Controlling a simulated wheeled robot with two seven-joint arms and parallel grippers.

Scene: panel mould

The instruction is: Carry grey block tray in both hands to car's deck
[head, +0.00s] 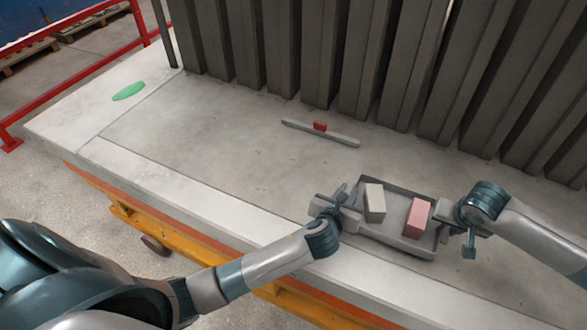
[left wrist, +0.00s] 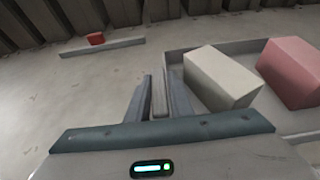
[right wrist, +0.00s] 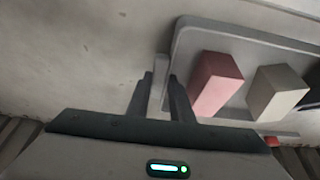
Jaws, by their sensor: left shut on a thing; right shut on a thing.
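The grey block tray (head: 397,248) is over the pale deck in the head view, with a cream block (head: 375,203) and a pink block (head: 417,218) in it. My left gripper (head: 345,205) is shut on the tray's left end; its fingers (left wrist: 158,98) close on the wall in the left wrist view. My right gripper (head: 446,227) is shut on the tray's right end; its fingers (right wrist: 158,95) pinch the wall in the right wrist view. I cannot tell whether the tray touches the deck.
A grey bar (head: 342,138) with a small red block (head: 320,126) lies behind the tray. A row of dark upright panels (head: 370,60) stands at the back. A green patch (head: 129,91) marks the far left deck, and a red railing (head: 75,75) stands beyond.

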